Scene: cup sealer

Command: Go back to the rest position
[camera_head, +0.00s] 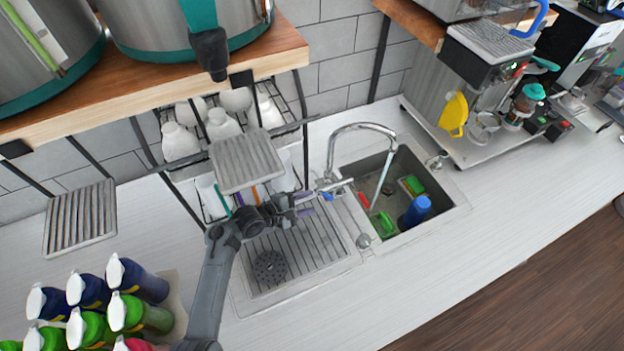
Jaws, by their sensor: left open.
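My left arm comes in from the lower left, and my left gripper (306,204) is over the ribbed drainboard (290,255). The gripper is open, with no object visible between its fingers. Its fingertips point right, close to the tap's blue-marked handle (328,194); I cannot tell whether they touch it. My right gripper is out of view.
The metal tap (362,126) runs water into a sink (455,197) holding a blue bottle (416,210) and green items. Capped bottles (140,279) stand at lower left. A shelf (150,86) hangs above. The front counter (400,290) is clear.

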